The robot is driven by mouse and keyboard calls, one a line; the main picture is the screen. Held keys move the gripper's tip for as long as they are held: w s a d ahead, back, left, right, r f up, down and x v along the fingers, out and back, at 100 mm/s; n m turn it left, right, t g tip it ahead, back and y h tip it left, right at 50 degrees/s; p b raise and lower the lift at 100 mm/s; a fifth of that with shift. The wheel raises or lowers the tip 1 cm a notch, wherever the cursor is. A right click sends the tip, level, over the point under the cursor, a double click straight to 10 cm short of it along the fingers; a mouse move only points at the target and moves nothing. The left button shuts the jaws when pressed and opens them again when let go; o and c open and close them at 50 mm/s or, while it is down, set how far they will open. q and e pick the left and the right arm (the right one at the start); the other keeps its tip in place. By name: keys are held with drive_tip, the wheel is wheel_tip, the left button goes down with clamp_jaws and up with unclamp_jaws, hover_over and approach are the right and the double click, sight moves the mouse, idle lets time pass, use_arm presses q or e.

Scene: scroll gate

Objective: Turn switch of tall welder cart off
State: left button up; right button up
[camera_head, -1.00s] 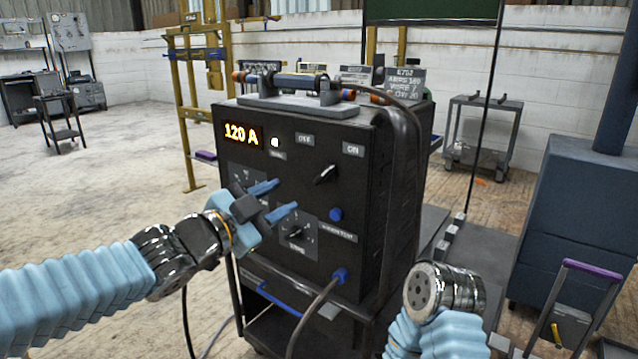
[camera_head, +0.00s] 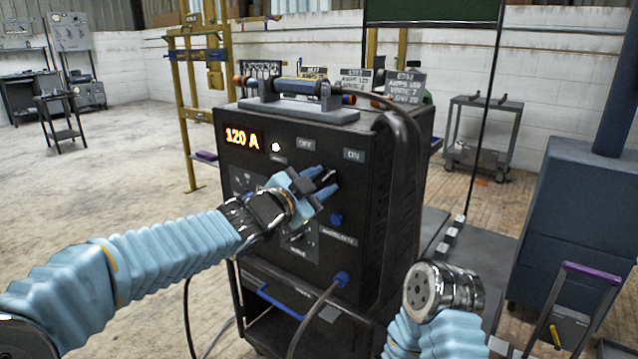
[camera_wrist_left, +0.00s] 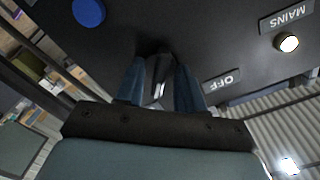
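The tall welder cart (camera_head: 378,215) stands in front of me, a black box with an amber "120 A" display (camera_head: 242,137) and a lit white lamp (camera_head: 276,147). The switch (camera_head: 329,177) is a dark knob on its front face, below the OFF label (camera_head: 306,144) and ON label (camera_head: 354,155). My left gripper (camera_head: 323,183) is at the switch with its blue fingers apart. In the left wrist view the knob (camera_wrist_left: 159,89) sits between the two fingers, with narrow gaps showing, and the OFF label (camera_wrist_left: 222,84) is beside them. My right wrist shows, but not its gripper fingers.
A blue round button (camera_head: 336,218) and a lower dial are close below the switch. A cable (camera_head: 312,318) hangs from the cart's front. A blue cabinet (camera_head: 570,220) stands at the right, and a grey trolley (camera_head: 484,130) behind. The floor at left is open.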

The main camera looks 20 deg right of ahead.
use_arm(q)
clamp_jaws()
drive_tip(key=shift+n, duration=0.3)
drive_tip(key=shift+r+n+p, duration=0.1)
drive_tip(key=shift+n+p, duration=0.35)
drive_tip(key=shift+n, duration=0.05)
drive_tip(key=n+p, duration=0.1)
drive_tip(key=n, duration=0.1)
drive_tip(key=shift+n, duration=0.3)
drive_tip(key=n, duration=0.3)
drive_tip(key=shift+n, duration=0.3)
drive_tip(key=n, duration=0.3)
drive_tip(key=shift+n, duration=0.3)
drive_tip(key=shift+n+b, duration=1.1)
drive_tip(key=shift+n, duration=1.1)
